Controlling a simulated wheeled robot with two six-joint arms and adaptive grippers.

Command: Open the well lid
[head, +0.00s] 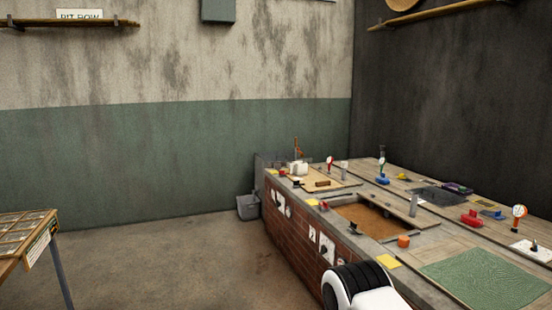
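A long brick-sided counter (295,222) stands at the right with several wooden boards and panels set in its top. A rectangular recess (372,218) with a brown inside shows in the counter's middle. A wooden board (405,208) with a grey upright post (413,204) lies along the recess's far side. A lighter wooden panel (340,184) lies farther back. I cannot tell which of these is the well lid. Neither gripper is in view; only a white and black part of my own arm shows at the bottom.
A green textured mat (485,277), an orange knob-like piece (403,241), a red piece (471,219) and small round signs crowd the counter. A grey bin (248,207) stands at its far end. A slatted table (24,235) is at the left. The floor between is clear.

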